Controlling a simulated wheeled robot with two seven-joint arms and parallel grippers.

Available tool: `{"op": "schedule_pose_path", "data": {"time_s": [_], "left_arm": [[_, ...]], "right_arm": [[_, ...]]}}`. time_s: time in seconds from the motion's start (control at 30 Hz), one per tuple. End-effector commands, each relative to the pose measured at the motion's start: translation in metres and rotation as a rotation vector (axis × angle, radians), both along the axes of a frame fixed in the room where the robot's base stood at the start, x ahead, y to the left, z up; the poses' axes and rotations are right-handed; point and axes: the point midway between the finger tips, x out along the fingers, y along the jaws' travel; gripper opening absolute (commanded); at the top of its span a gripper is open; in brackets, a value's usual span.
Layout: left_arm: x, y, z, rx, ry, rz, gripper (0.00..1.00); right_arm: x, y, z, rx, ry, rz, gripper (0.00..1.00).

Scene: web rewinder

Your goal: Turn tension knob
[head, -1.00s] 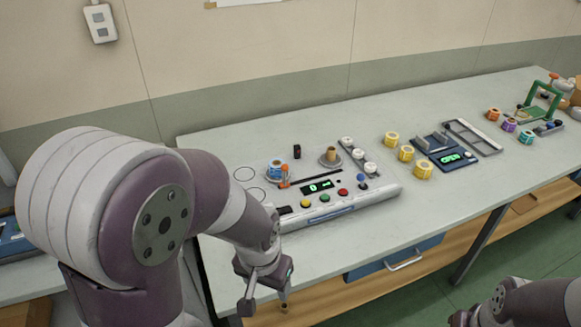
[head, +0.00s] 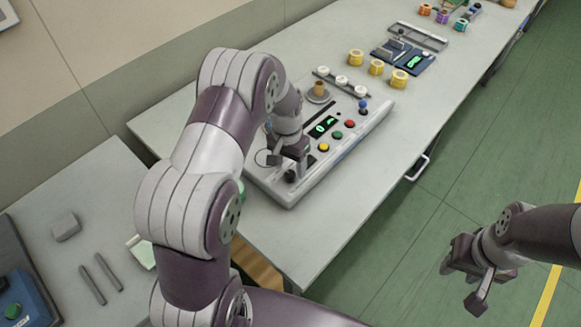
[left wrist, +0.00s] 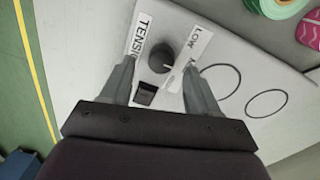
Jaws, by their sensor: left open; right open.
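The tension knob (left wrist: 161,58) is a small black round knob on the light panel, beside a white TENSION label (left wrist: 139,40) and a label beginning LOW (left wrist: 198,42). In the left wrist view it lies between the two open fingers of my left gripper (left wrist: 160,82), near their tips; contact cannot be told. In the head view my left gripper (head: 289,168) is over the near left end of the rewinder console (head: 318,172). My right gripper (head: 461,284) is open and empty above the green floor, away from the table.
A black switch (left wrist: 144,93) sits close to the knob. The console carries coloured buttons (head: 337,135), a green display (head: 320,126) and a brown core on a spindle (head: 319,88). Yellow rolls (head: 376,67) stand farther along the table.

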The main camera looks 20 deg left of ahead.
Motion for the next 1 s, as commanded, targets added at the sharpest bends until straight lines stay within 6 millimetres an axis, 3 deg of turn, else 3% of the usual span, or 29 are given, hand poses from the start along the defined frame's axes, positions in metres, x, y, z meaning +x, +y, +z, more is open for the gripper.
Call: {"op": "schedule_pose_path", "data": {"time_s": [0.2, 0.47, 0.63, 1.0], "left_arm": [[0.0, -0.001, -0.023, 0.001, -0.001, -0.001, 0.61], [0.0, -0.001, -0.025, 0.001, -0.003, 0.0, 0.61], [0.0, -0.001, -0.025, 0.001, -0.002, 0.0, 0.05], [0.0, -0.001, -0.024, 0.0, -0.001, 0.05, 0.05]], "right_arm": [[0.0, 0.0, 0.003, 0.0, 0.0, 0.0, 0.43], [0.0, 0.0, 0.003, 0.0, 0.0, 0.0, 0.43], [0.0, 0.0, 0.003, 0.0, 0.0, 0.0, 0.43], [0.0, 0.0, 0.005, 0.0, 0.0, 0.0, 0.43]]}}
